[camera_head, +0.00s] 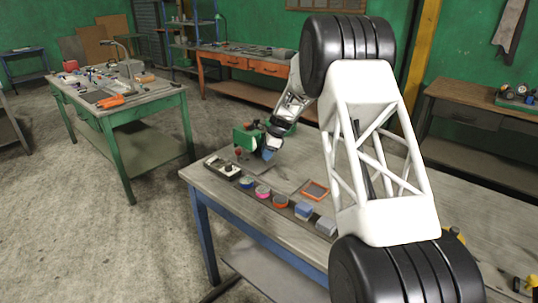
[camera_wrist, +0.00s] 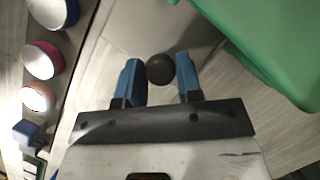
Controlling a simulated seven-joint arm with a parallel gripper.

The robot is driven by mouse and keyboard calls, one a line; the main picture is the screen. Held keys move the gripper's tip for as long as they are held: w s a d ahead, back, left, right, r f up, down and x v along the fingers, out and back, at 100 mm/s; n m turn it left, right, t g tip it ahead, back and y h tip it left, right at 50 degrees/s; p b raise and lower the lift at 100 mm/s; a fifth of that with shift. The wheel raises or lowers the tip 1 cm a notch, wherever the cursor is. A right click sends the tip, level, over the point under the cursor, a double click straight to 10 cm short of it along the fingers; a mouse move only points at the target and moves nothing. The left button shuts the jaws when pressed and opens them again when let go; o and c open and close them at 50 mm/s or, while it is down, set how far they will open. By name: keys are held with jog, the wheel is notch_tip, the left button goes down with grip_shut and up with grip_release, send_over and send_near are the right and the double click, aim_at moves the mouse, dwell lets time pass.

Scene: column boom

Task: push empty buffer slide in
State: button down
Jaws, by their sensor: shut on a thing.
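My gripper (camera_wrist: 161,80) has two blue fingers, one on each side of a dark round knob (camera_wrist: 160,69) in the wrist view. The gripper is shut on this knob. A flat grey plate (camera_wrist: 142,28) lies beneath and beyond the knob; it looks like the buffer slide, and its top is bare where I see it. A green housing (camera_wrist: 275,45) stands to the right in the wrist view. In the head view, my gripper (camera_head: 268,153) is low over the workbench, beside the green housing (camera_head: 244,138) and grey plate (camera_head: 250,165). The head view does not show the knob clearly.
A dark tray (camera_head: 222,168) with small pale parts sits at the bench's left corner. Several coloured pieces, including a pink one (camera_head: 262,191) and a blue block (camera_head: 304,210), line the near edge. An orange-rimmed tray (camera_head: 315,190) lies behind them.

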jog(key=shift+w+a+r, duration=0.1)
jog(key=shift+w+a, duration=0.05)
jog(key=c, duration=0.8)
grip_release()
jog(key=shift+v, duration=3.8)
jog(key=shift+r, duration=0.1)
